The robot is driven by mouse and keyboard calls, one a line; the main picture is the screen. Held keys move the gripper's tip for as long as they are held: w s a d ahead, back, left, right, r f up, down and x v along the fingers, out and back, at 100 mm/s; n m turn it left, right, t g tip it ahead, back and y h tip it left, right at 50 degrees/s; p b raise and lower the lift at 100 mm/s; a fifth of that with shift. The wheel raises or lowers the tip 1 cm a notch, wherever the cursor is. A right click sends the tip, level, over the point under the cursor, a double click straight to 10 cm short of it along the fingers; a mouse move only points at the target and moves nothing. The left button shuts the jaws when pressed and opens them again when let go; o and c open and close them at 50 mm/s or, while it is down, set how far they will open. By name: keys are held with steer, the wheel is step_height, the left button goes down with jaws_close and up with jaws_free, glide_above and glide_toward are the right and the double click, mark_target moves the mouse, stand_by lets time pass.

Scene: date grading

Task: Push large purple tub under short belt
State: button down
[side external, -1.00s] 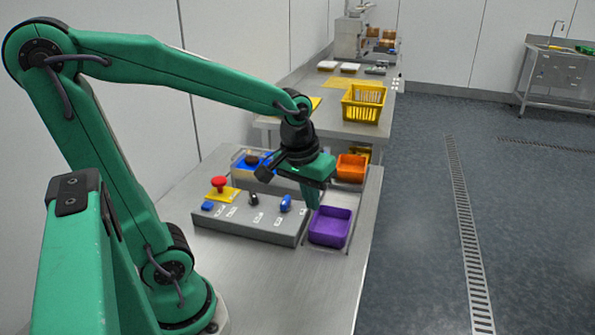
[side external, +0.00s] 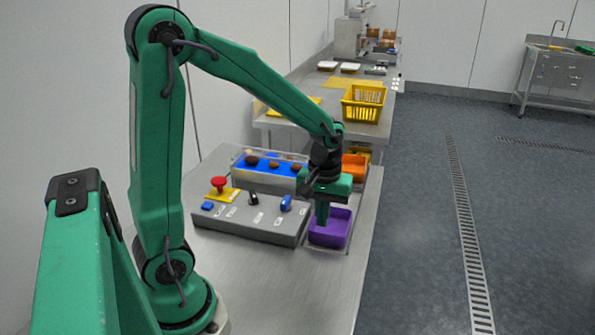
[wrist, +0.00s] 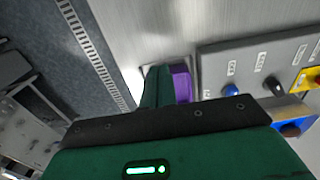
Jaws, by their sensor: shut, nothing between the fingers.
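The large purple tub (side external: 338,236) stands at the right edge of the steel table, right of the grey control box. In the wrist view its purple side (wrist: 181,84) shows partly behind my fingers. My gripper (side external: 322,224) is shut and empty, pointing down at the tub's left part. I cannot tell whether the fingertips are inside it or touch its wall. In the wrist view my gripper (wrist: 157,88) covers much of the tub. The short blue belt (side external: 261,172) carries several brown dates behind the control box. Its right end is hidden by my arm.
The control box (side external: 247,226) has a red button (side external: 220,181) and several knobs. An orange tub (side external: 355,165) stands behind my gripper. A yellow basket (side external: 363,103) is on the farther table. The near tabletop (side external: 285,285) is clear.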

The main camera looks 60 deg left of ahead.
mark_target(333, 222)
step_height(333, 222, down, 9)
steer(key=shift+f, duration=0.2)
steer(key=shift+w+a+f, duration=0.15)
steer(key=shift+a+f, duration=0.05)
steer(key=shift+w+a, duration=1.25)
steer(key=w+a, duration=0.8)
stand_by(0.4)
